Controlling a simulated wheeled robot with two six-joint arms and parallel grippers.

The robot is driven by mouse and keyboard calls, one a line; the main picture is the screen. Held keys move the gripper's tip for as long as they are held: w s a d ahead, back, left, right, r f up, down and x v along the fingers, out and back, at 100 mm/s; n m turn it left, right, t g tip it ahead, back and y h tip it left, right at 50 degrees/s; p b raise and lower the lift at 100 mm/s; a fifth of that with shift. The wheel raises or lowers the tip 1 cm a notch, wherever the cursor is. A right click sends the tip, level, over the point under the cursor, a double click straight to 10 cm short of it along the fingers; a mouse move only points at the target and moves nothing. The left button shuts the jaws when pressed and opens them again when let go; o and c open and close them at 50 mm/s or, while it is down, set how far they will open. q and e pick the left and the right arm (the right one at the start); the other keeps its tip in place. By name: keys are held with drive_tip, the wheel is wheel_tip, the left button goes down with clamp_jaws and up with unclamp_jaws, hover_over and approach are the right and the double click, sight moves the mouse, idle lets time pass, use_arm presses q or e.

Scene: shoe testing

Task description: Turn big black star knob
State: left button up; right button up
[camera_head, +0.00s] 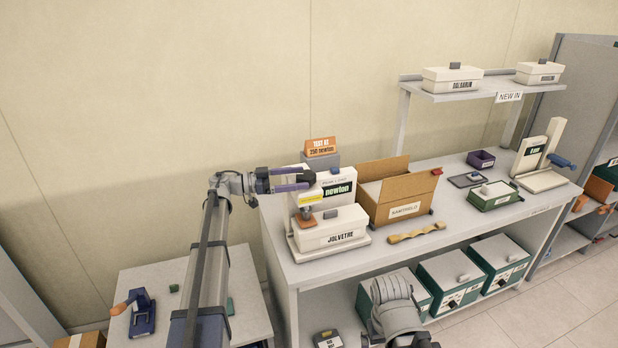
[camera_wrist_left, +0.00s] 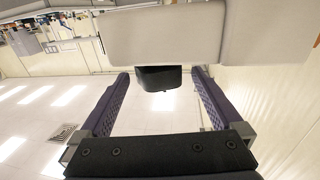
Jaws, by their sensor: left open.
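The black knob (camera_head: 303,178) is on the side of the cream "newton" tester (camera_head: 338,176), on the near end of the workbench. In the left wrist view the dark knob (camera_wrist_left: 160,78) sticks out under a pale housing (camera_wrist_left: 160,38). Its star shape cannot be made out. My left gripper (camera_head: 300,179) is open, with one purple finger above the knob and one below it. In the left wrist view the fingers (camera_wrist_left: 161,74) stand apart on both sides of the knob, with gaps visible. My right gripper is not in view; only part of my right arm shows at the bottom.
Green boxes (camera_head: 449,279) fill the lower shelf. Left of the bench is a low table (camera_head: 252,304).

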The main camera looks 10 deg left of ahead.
use_arm(q)
drive_tip(key=shift+v, duration=1.15)
idle(1.2)
